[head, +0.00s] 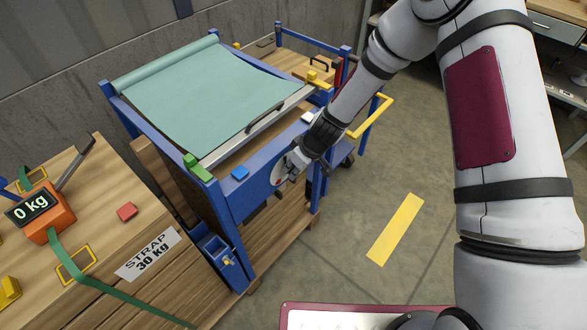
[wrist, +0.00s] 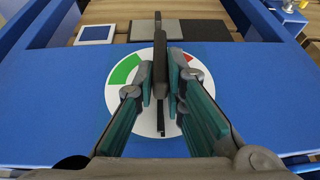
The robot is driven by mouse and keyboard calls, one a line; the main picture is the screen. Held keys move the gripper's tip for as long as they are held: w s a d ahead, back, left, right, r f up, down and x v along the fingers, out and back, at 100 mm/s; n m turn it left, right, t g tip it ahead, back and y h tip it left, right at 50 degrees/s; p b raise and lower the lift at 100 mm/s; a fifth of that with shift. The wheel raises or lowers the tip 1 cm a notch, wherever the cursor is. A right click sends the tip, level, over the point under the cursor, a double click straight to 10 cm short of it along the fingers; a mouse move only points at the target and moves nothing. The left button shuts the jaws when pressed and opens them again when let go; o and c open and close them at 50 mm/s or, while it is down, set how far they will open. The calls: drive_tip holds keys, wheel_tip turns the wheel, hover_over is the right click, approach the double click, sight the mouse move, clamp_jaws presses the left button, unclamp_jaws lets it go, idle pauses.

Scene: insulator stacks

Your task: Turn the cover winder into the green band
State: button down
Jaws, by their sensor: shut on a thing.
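The cover winder (wrist: 158,60) is a dark bar on a round white dial (wrist: 148,122) on the blue front beam. In the wrist view, a green band (wrist: 124,70) curves along the dial's upper left and a red band (wrist: 188,60) shows at its upper right. The winder stands upright in the picture, between the two bands. A thin black mark (wrist: 160,118) lies below it. My gripper (wrist: 160,85) is shut on the winder, its fingers on both sides. In the head view, my gripper (head: 297,163) is at the dial (head: 279,170) and hides part of it.
A teal cover sheet (head: 205,95) lies over the blue-framed cart, with a metal bar and handle (head: 265,122) at its front edge. A yellow rail (head: 372,115) stands right of my gripper. A wooden crate (head: 105,235) stands left. The floor at right is open.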

drive_tip(key=f+m+g+y+b, duration=0.1)
drive_tip(key=m+g+y+b, duration=0.1)
drive_tip(key=g+y+b, duration=0.2)
drive_tip(key=w+d+f+m+g+y+b, duration=0.1)
drive_tip(key=m+g+y+b, duration=0.2)
drive_tip(key=y+b, duration=0.4)
drive_tip(key=f+m+g+y+b, duration=0.2)
drive_tip(key=g+y+b, duration=0.3)
drive_tip(key=b, duration=0.7)
drive_tip(key=shift+w+d+f+g+y, duration=0.15)
drive_tip(key=shift+w+g+y, duration=0.15)
drive_tip(key=shift+w+g, duration=0.15)
drive_tip(key=shift+s+m, duration=0.1)
drive_tip(key=shift+m, duration=0.2)
drive_tip(key=c, duration=1.6)
unclamp_jaws()
drive_tip(key=shift+c, duration=0.2)
drive_tip(key=v, duration=1.2)
